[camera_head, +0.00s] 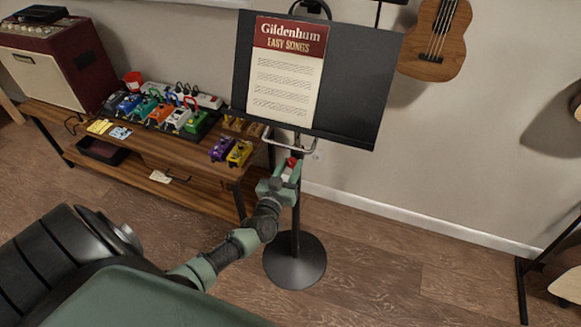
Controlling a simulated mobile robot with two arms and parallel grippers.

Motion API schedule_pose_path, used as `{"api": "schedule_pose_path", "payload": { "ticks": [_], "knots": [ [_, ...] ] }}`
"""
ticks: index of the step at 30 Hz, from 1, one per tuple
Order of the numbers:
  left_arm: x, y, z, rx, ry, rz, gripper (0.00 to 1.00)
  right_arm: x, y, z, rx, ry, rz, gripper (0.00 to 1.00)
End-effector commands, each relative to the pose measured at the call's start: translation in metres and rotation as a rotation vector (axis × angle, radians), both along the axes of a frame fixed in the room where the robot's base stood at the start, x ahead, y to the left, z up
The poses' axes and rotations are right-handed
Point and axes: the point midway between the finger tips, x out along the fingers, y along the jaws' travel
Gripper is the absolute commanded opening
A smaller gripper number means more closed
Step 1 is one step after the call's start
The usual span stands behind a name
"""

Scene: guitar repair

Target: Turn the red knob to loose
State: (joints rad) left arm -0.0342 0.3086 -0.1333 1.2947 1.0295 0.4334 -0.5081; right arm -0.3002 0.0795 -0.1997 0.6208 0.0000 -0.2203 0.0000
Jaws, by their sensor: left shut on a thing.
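The red knob (292,161) is on the upright pole of a black music stand (345,92), below its tilted desk. Only a small red part of the knob shows. My left gripper (288,171) is at the pole and is shut on the red knob. Its fingers hide most of the knob, so I cannot tell how far it is turned. My right gripper is not in view.
A sheet titled "Gildenhum Easy Songs" (286,75) rests on the stand. The stand's round base (295,262) is on the wood floor. Left is a low wooden bench (150,152) with several pedals and an amplifier (55,65).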

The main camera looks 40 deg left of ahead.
Motion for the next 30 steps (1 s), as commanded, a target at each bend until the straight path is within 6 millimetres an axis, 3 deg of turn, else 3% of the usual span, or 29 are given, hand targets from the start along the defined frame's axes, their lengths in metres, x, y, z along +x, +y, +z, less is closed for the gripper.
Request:
{"api": "schedule_pose_path", "payload": {
  "ticks": [30],
  "knots": [
    [-0.001, 0.000, -0.004, -0.940, -0.225, 0.002, 0.00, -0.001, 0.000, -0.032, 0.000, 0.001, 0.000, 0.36]
  ]
}}
